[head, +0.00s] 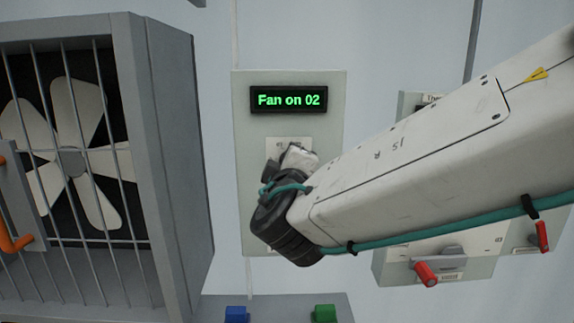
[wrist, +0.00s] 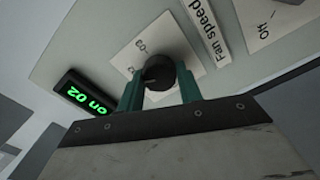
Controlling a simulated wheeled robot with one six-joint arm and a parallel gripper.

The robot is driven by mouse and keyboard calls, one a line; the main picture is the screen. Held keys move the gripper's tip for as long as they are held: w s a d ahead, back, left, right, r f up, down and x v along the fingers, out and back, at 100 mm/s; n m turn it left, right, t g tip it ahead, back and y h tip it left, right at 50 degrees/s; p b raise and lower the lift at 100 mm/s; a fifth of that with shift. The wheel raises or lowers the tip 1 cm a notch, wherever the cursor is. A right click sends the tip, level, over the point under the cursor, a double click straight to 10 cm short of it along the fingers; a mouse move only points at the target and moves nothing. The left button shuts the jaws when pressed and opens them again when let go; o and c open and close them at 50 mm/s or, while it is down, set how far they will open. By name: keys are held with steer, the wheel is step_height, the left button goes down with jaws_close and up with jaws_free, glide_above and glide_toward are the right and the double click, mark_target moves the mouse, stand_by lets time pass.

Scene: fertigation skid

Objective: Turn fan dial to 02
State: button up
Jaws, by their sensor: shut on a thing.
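The fan dial (wrist: 158,74) is a dark round knob on a white scale plate (wrist: 133,50) with printed numbers, beside a "Fan speed" label (wrist: 207,32). My gripper (wrist: 160,92) has its two green fingers on either side of the dial and is shut on it. In the head view my arm hides the dial and the fingers. The display (head: 288,100) above the plate reads "Fan on 02" in green. It also shows in the wrist view (wrist: 87,95), partly cut off. The dial's pointer is too dark to read.
A caged fan (head: 72,160) with an orange handle (head: 15,215) stands at the left. Blue (head: 236,314) and green (head: 325,313) blocks are below the panel (head: 243,130). A box with red levers (head: 427,273) is at the right, partly behind my arm.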

steer(key=shift+m, duration=0.6)
steer(key=o, duration=1)
steer(key=shift+s, duration=0.1)
steer(key=s, duration=0.7)
steer(key=shift+s+a, duration=0.1)
steer(key=shift+s, duration=0.25)
